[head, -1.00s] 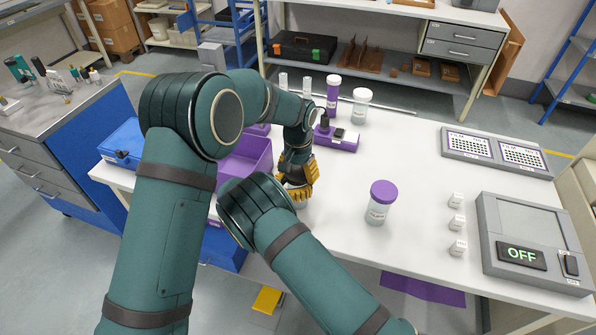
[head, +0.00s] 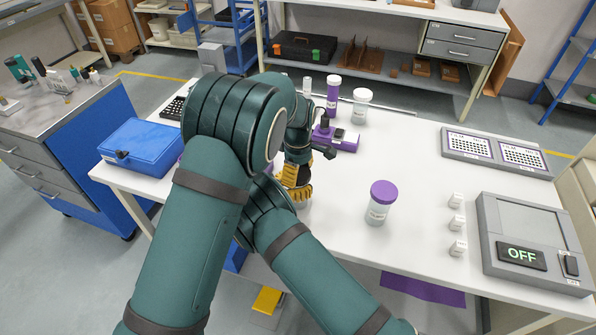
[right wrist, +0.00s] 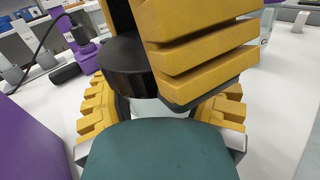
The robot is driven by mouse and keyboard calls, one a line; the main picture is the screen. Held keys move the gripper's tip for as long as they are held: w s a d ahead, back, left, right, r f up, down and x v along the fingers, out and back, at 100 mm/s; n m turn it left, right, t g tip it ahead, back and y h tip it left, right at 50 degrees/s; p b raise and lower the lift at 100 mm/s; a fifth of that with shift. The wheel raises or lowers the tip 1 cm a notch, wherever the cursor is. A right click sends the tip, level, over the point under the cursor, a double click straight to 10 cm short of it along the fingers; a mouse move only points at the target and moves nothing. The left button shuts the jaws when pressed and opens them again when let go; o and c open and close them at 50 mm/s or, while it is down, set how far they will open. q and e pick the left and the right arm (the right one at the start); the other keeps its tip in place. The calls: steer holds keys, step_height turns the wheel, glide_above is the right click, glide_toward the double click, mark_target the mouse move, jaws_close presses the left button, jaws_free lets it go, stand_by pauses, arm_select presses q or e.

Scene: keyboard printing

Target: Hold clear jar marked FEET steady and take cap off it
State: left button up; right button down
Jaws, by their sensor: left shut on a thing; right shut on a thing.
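A clear jar (right wrist: 150,107) with a black cap (right wrist: 138,68) stands upright among yellow fingers in the right wrist view; its marking is hidden. My right gripper (right wrist: 163,108) is shut around the jar body, one finger on each side. My left gripper (right wrist: 150,35) comes from above and is shut on the black cap. The cap sits at the jar's top; I cannot tell whether it is loose. In the head view the left gripper (head: 298,178) shows as yellow fingers near the table's front edge, and my arms hide most of the jar.
A purple-lidded jar (head: 380,203) stands to the right. Behind are a purple device (head: 337,137), a tall purple container (head: 333,95) and another lidded jar (head: 361,105). A blue case (head: 140,147) lies left. A grey machine reading OFF (head: 530,240) stands right. The table's middle right is mostly clear.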

arm_select(q)
steer(key=shift+r, duration=0.2)
stand_by(0.5)
steer(key=shift+r, duration=0.9)
steer(key=shift+r, duration=2)
arm_select(e)
jaws_free()
